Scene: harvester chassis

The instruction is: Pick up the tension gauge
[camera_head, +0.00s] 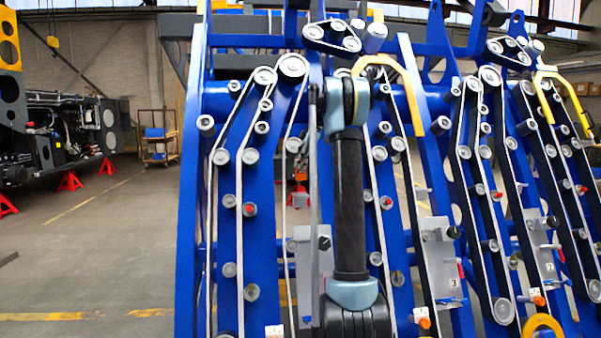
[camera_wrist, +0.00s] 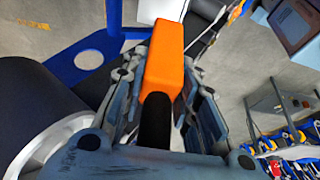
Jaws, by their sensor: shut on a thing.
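The tension gauge (camera_wrist: 164,58), with an orange body and a black handle (camera_wrist: 155,120), is in the middle of the wrist view. My gripper (camera_wrist: 163,95) has its grey fingers on both sides of it and is shut on it. The fingers hide part of the gauge's sides. The orange end points away from the wrist. In the head view my arm rises in front of the chassis, and I cannot make out the gripper or the gauge there.
The blue harvester chassis (camera_head: 187,230) with pulleys and belts fills the head view's middle and right. A silver pulley (camera_wrist: 58,145) is close to the gripper in the wrist view. A shelf with blue bins (camera_wrist: 290,140) stands at right. Open floor (camera_head: 90,255) lies left.

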